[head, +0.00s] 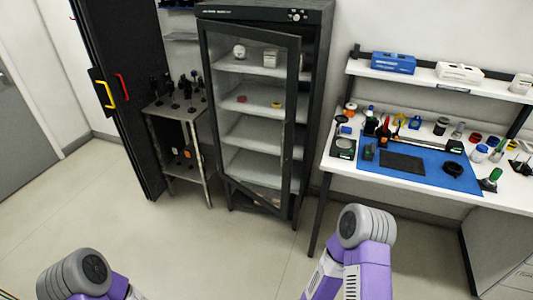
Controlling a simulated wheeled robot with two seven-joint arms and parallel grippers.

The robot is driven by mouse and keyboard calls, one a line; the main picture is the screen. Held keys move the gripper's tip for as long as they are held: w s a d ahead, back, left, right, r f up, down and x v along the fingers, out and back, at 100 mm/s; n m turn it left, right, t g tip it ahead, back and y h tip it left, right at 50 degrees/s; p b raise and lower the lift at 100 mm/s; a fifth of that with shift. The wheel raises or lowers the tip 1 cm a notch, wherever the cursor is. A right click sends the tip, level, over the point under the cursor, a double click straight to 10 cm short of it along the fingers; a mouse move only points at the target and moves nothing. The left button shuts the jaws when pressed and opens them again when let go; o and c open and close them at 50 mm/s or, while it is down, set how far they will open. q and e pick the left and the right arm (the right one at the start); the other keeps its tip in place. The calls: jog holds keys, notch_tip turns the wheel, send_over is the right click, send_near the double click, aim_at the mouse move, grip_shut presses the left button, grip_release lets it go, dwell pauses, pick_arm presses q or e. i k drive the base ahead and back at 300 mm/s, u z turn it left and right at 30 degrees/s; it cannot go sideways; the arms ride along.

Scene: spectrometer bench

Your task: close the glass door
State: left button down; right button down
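The glass door (244,160) belongs to a tall dark cabinet (265,12) in the middle of the head view. Through the glass I see several white shelves with a few small items. Parts of my purple and grey arms show at the bottom left and bottom right, well short of the door. Both grippers are out of view.
A small metal stand (176,111) with dark items stands left of the cabinet. A dark locker (120,95) with yellow and red handles is further left. A cluttered white bench (480,198) with a blue mat (425,172) stands to the right. The floor (210,245) before the cabinet is clear.

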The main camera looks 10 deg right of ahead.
aim_at(293, 42)
jog(key=u, duration=0.7)
jog(key=i, duration=1.75)
jog(key=z, duration=1.1)
jog(key=i, duration=0.25)
jog(key=z, duration=0.2)
